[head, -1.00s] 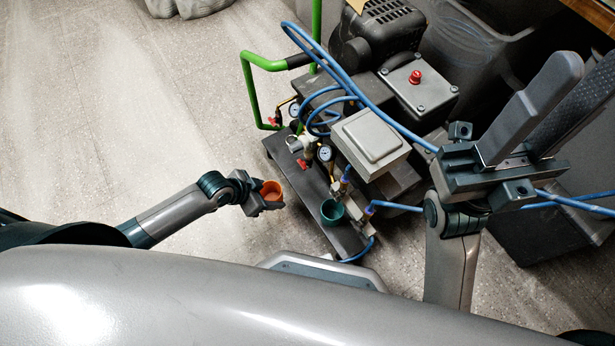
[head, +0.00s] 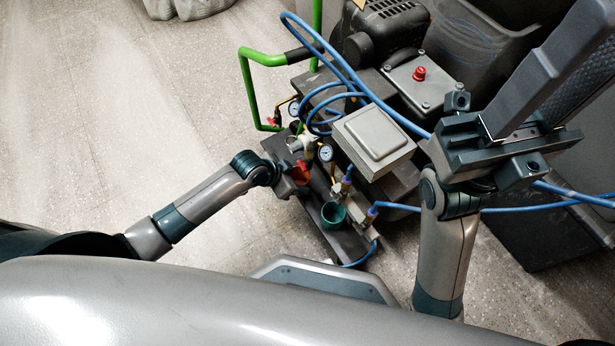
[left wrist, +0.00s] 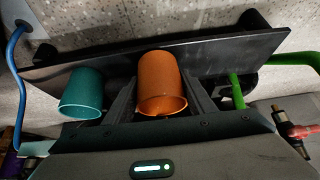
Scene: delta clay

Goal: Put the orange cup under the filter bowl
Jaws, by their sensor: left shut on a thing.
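The orange cup (head: 302,172) is held between the fingers of my left gripper (head: 296,180), over the black base plate of the machine. In the left wrist view the orange cup (left wrist: 160,80) sits between the two dark fingers, against the black plate behind it. The filter bowl seems to be the pale cylinder (head: 298,145) by the gauges, just beyond the cup in the head view; I cannot tell the height gap between them. My right gripper (head: 548,88) is open and empty, raised at the right.
A teal cup (head: 333,213) stands on the black plate (head: 318,224), right of the orange cup. Gauges, brass fittings and blue hoses crowd the machine's near side. A green handle (head: 246,88) rises at its left.

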